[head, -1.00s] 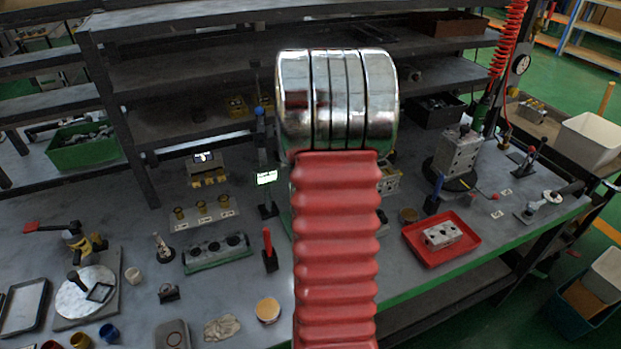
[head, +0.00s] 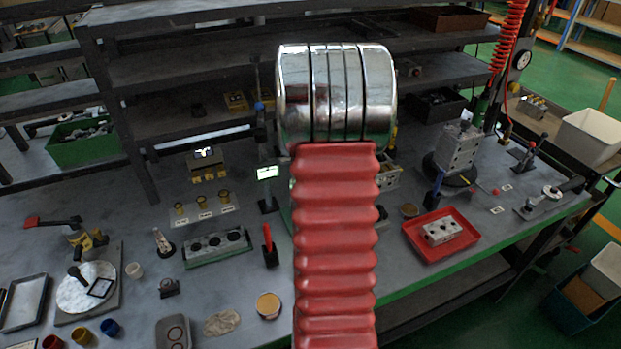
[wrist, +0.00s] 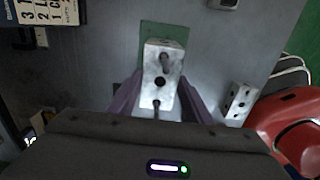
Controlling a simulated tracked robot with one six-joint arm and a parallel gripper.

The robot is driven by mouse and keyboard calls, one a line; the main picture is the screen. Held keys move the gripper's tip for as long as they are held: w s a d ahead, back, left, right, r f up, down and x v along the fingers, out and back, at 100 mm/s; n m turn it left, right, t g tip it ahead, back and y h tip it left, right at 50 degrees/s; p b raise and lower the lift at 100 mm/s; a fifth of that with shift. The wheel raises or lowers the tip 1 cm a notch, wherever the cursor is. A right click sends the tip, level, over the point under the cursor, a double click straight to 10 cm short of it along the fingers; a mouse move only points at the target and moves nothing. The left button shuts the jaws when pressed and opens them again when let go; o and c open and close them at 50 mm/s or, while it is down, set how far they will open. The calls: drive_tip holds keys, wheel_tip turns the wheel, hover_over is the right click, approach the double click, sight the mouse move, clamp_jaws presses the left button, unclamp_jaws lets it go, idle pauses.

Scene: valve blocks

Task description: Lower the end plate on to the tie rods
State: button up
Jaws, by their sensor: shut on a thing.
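In the wrist view, my gripper (wrist: 159,98) has its two purple fingers either side of a pale metal block (wrist: 161,72) with dark round holes, seemingly the end plate. The gripper is shut on it. A green patch (wrist: 165,34) shows just beyond the block. I cannot make out the tie rods clearly or tell the height of the plate above them. In the head view my own red-sleeved arm hides the gripper and the plate. Part of a grey block (head: 388,178) shows just right of the arm.
A small holed block (wrist: 238,102) is right of the gripper in the wrist view. In the head view, a red tray (head: 466,250) holds a holed block, and a taller block (head: 458,150) stands behind it. A red-handled tool (head: 268,246) stands close left of the arm.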

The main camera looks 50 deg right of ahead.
drive_tip(key=shift+f, duration=0.35)
drive_tip(key=o, duration=1.3)
drive_tip(key=shift+o, duration=0.2)
drive_tip(key=shift+r, duration=0.1)
wheel_tip(320, 180, up, 14)
drive_tip(key=shift+f, duration=0.25)
idle(0.4)
